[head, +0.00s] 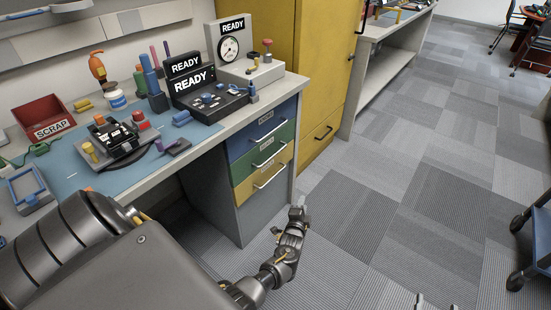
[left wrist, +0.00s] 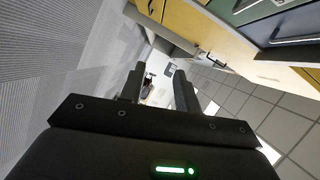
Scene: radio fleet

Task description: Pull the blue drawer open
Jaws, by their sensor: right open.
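The blue drawer (head: 262,133) is the top one in the unit under the workbench and looks closed, with a pale bar handle across its front. Its dark blue front also shows at the upper right of the left wrist view (left wrist: 282,27). My left gripper (head: 298,213) is in front of the unit, lower than the blue drawer and apart from it. In the left wrist view its two fingers (left wrist: 159,88) stand apart with nothing between them. My right gripper (head: 436,303) shows only its fingertips at the bottom edge, apart and empty.
Below the blue drawer are a green drawer (head: 263,157) and a yellow drawer (head: 265,185). A yellow cabinet (head: 315,75) stands right beside the unit. The workbench top (head: 225,128) holds several devices and tools. A dark blue cart (head: 535,240) is at the right; the carpet between is clear.

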